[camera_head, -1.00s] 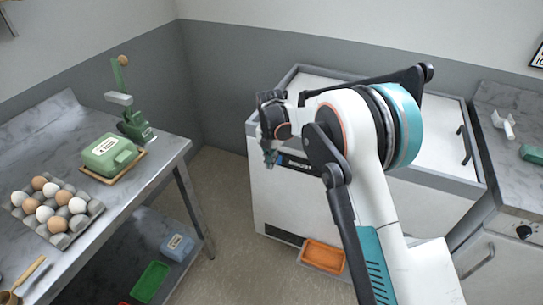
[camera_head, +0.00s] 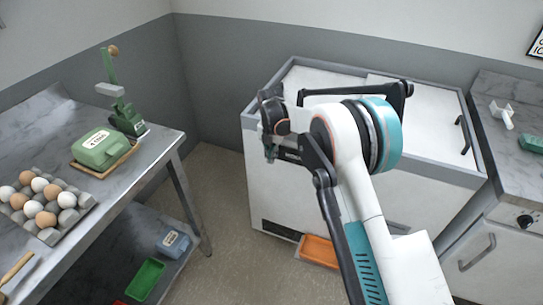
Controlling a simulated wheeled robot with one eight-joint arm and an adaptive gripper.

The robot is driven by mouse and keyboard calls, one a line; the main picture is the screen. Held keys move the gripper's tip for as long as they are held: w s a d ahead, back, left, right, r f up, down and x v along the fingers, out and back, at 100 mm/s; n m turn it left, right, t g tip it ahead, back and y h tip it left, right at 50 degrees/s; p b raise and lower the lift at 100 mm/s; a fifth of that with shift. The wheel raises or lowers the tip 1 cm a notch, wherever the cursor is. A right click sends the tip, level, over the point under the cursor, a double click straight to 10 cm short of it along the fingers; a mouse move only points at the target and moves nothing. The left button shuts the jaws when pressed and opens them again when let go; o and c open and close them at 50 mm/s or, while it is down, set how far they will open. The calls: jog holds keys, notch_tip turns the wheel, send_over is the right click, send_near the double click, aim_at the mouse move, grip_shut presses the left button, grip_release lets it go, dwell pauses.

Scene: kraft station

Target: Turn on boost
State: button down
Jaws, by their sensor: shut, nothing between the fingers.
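A white chest freezer (camera_head: 275,215) with a grey rim stands in the middle, against the back walls. A dark panel (camera_head: 289,154) shows on the upper part of its front, largely covered by my gripper and arm; no boost switch can be made out. My gripper (camera_head: 270,157) is shut and empty, pointing down in front of that panel. I cannot tell whether it touches the freezer.
A metal table on the left (camera_head: 160,150) holds an egg tray (camera_head: 62,228), a green butter dish (camera_head: 104,149) and a green press (camera_head: 127,118). An orange tray (camera_head: 318,250) lies low by the freezer. A marble counter (camera_head: 510,185) stands at right. The floor between table and freezer is clear.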

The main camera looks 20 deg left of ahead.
jog(key=shift+w+f+t, duration=0.25)
jog(key=shift+t, duration=0.35)
jog(key=shift+r, duration=0.15)
jog(key=shift+r+p, duration=0.35)
jog(key=shift+r, duration=0.35)
